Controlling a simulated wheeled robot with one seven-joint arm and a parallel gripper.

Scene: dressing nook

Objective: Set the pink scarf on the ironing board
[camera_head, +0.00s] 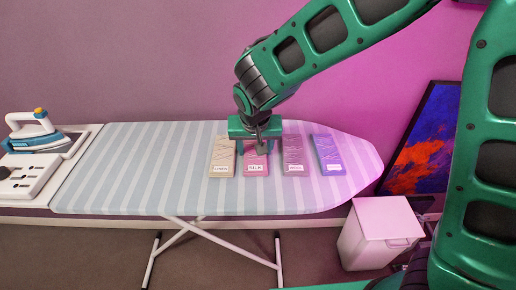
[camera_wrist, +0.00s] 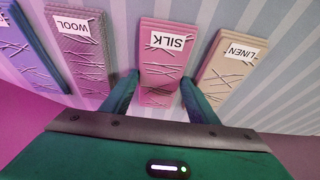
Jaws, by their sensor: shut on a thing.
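The pink scarf (camera_head: 256,166) is a flat folded block with a white label reading SILK. It is over the striped ironing board (camera_head: 130,165), in a row with other folded pieces. My gripper (camera_head: 262,149) points down at its far end. In the wrist view the pink scarf (camera_wrist: 164,55) lies between the two green fingers (camera_wrist: 158,92), which are shut on its sides. The scarf looks flat and at or very near the board; I cannot tell whether it touches.
A beige LINEN piece (camera_head: 222,155) is close on the left. A mauve WOOL piece (camera_head: 293,155) and a purple piece (camera_head: 328,155) are on the right. An iron (camera_head: 33,130) stands at the far left. The board's left half is clear. A white bin (camera_head: 380,232) stands below right.

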